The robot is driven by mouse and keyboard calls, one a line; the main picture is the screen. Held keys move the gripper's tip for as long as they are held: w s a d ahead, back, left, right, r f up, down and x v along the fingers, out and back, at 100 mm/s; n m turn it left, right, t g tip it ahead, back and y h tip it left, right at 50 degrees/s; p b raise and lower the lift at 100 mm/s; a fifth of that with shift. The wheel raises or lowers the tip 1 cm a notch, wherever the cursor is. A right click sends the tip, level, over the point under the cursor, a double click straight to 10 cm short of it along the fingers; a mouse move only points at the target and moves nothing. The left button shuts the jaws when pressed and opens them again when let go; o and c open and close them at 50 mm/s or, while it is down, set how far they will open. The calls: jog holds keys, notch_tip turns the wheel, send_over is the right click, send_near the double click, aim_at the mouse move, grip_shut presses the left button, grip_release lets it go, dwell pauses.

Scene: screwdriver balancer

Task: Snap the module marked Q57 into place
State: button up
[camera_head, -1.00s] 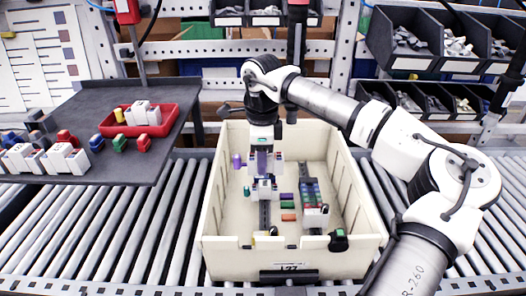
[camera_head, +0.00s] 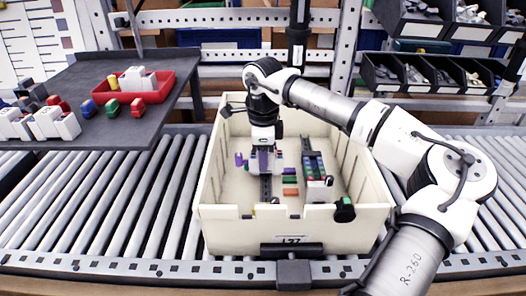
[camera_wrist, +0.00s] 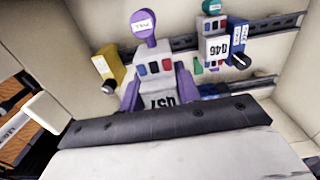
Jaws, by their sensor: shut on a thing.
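The module marked Q57 (camera_wrist: 155,101) is a pale block with red and blue squares on its face; its marking appears upside down in the wrist view. My gripper (camera_wrist: 158,88) is shut on it, with purple fingers on either side. In the head view my gripper (camera_head: 264,158) is down inside the cream crate (camera_head: 212,212), over the left dark rail (camera_head: 265,188). The module is mostly hidden there by the gripper. I cannot tell whether it touches the rail.
A module marked Q46 (camera_wrist: 214,45) sits on a rail beside a blue module (camera_wrist: 238,47). A purple labelled knob (camera_wrist: 144,27) and a yellow block (camera_wrist: 111,68) stand close to my gripper. Colored modules (camera_head: 314,170) line the right rail. A red tray (camera_head: 154,94) is on the left table.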

jog(key=b, duration=0.5)
send_over(263, 192)
jog(key=shift+f, duration=4)
jog(key=shift+f+b, duration=0.7)
jog(key=shift+f, duration=0.15)
jog(key=o, duration=1.2)
jog(key=shift+c, duration=0.2)
notch_tip(263, 192, up, 14)
jog(key=shift+f, duration=0.1)
